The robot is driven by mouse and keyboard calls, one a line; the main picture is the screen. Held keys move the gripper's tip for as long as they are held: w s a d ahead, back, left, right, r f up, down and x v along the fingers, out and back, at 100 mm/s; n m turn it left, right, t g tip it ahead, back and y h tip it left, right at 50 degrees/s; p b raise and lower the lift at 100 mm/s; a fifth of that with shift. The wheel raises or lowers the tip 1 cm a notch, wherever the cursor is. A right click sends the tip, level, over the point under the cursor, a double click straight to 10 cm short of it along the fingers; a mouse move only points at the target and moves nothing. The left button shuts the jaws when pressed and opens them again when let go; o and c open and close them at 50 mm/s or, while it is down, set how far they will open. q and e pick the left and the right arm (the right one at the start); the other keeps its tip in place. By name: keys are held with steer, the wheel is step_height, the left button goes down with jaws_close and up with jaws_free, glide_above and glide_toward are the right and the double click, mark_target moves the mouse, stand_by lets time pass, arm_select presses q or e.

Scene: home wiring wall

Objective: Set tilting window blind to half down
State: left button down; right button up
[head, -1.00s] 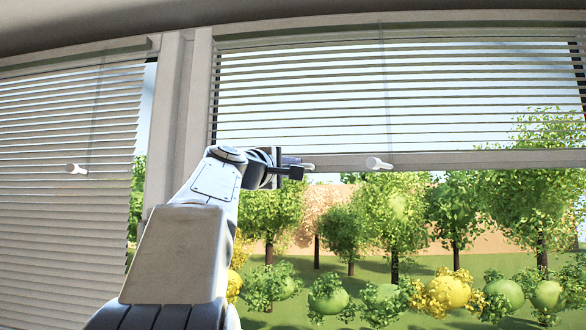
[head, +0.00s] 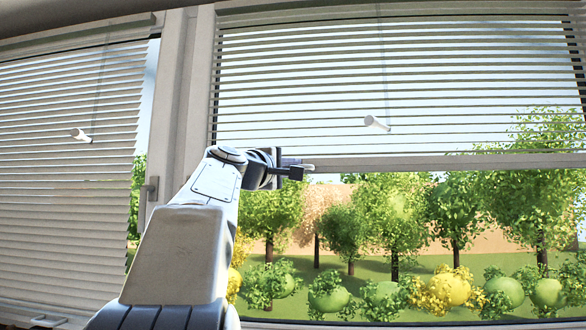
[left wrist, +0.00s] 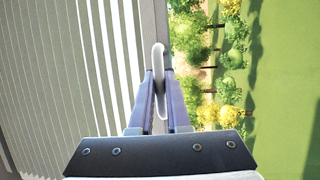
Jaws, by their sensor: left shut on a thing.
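The right window's blind (head: 400,100) has pale horizontal slats. Gaps between them show the outside. Its bottom rail (head: 480,161) spans the upper half of the window, with open view below it. My left gripper (head: 303,170) is at the rail's lower left end. In the left wrist view, its fingers (left wrist: 160,85) are shut on a thin pale handle (left wrist: 158,62) beside the rail. The handle's tip (head: 309,166) shows past the fingers in the head view. A white wand end (head: 376,123) hangs on a cord before the slats. My right gripper is out of view.
A second blind (head: 60,200) covers the left window almost to the bottom, with its own white wand end (head: 80,135). A window frame post (head: 185,90) stands between the windows. Trees (head: 450,210) and bushes are outside.

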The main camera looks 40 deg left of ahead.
arm_select(q)
steer(key=c, duration=0.9)
jaws_free()
steer(key=b+v, duration=0.3)
steer(key=v, duration=0.7)
steer(key=shift+s, duration=0.25)
steer(key=shift+w+f, duration=0.1)
